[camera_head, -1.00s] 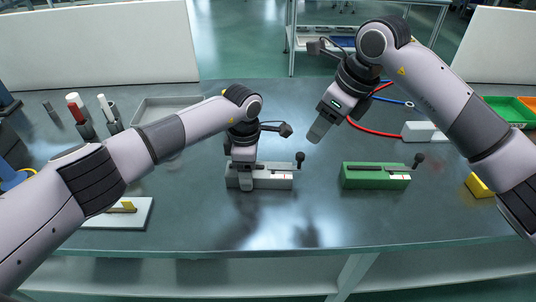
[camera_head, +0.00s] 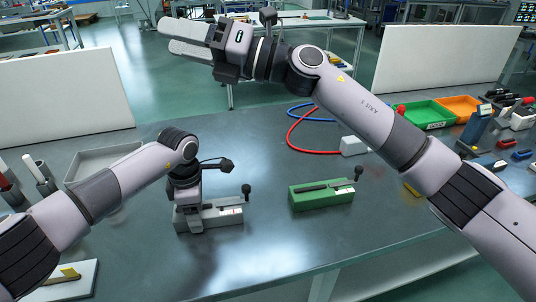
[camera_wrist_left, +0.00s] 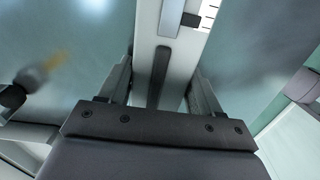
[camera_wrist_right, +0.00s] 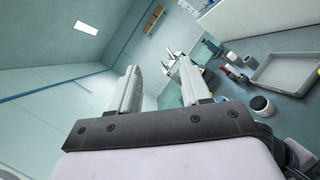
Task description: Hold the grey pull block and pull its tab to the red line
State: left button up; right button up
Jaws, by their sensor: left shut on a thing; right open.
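The grey pull block (camera_head: 228,215) stands on the bench in the head view, with a black knob (camera_head: 246,189) on a stem at its right end. My left gripper (camera_head: 194,226) points down and is shut on the block's left part. In the left wrist view the block's slotted top (camera_wrist_left: 148,95) runs between the two fingers, with a light tab piece (camera_wrist_left: 171,15) and scale marks at the top edge. The red line cannot be made out now. My right gripper (camera_head: 167,36) is raised high, open and empty, pointing left, far from the block.
A similar green block (camera_head: 320,197) with its own black knob stands to the right. A white block (camera_head: 353,146) with red and blue cables lies behind it. A grey tray (camera_head: 95,160) is at the left back.

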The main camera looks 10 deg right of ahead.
jog(key=w+d+r+m+t+h, duration=0.2)
jog(key=w+d+m+t+h, duration=0.15)
jog(key=m+t, duration=0.35)
jog(key=w+d+r+m+t+h, duration=0.15)
jog(key=w+d+m+t, duration=0.3)
jog(key=m, duration=0.45)
jog(key=w+d+f+m+t+h, duration=0.1)
jog(key=w+d+f+m+h, duration=0.1)
jog(key=w+f+m+h, duration=0.3)
jog(key=m+g+h, duration=0.6)
jog(key=m+g, duration=0.1)
jog(key=g, duration=0.9)
send_near(248, 187)
jog(key=shift+y, duration=0.3)
jog(key=x, duration=0.7)
jog(key=d+x, duration=0.1)
jog(key=x, duration=0.2)
jog(key=shift+a+f, duration=0.2)
jog(key=shift+f, duration=0.35)
jog(key=shift+c, duration=0.3)
